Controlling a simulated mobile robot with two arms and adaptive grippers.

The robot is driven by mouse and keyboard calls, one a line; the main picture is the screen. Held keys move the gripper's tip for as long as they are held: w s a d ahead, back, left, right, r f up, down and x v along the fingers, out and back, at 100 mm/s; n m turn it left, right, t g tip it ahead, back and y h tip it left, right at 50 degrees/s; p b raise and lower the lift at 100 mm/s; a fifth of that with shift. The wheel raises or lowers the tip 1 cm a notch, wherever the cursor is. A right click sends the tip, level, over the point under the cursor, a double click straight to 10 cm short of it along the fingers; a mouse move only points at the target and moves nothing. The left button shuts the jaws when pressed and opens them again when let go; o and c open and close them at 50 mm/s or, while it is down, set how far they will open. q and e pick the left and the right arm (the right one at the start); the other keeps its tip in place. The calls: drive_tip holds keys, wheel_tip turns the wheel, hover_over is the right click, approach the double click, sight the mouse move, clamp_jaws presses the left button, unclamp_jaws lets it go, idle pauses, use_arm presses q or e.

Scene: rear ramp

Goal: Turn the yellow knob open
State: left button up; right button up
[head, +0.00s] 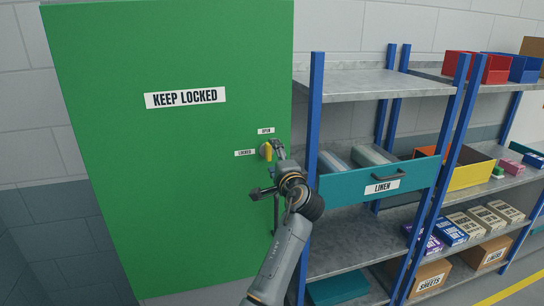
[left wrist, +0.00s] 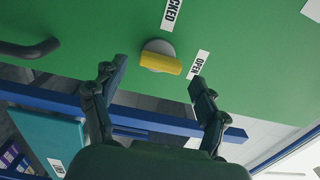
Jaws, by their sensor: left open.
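The yellow knob (head: 267,152) sits on a round grey base on the green cabinet door (head: 170,190). Its bar stands near upright in the head view, lined up with the OPEN label (head: 266,130) above it. The LOCKED label (head: 244,153) is to its left. In the left wrist view the knob (left wrist: 162,62) lies ahead of the fingers, its bar pointing at the OPEN label (left wrist: 198,66). My left gripper (left wrist: 157,75) is open, with one finger on either side of the knob in the picture and no clear contact. My right gripper is not in view.
A dark door handle (left wrist: 30,50) shows at the left in the left wrist view. A blue-post shelf (head: 314,110) with a teal LINEN drawer (head: 350,190) stands close to the right of the door and arm. Sheets and liners boxes sit lower right.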

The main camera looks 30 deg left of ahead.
use_arm(q)
drive_tip(key=v, duration=1)
drive_tip(key=shift+s, duration=0.15)
drive_tip(key=shift+f, duration=0.1)
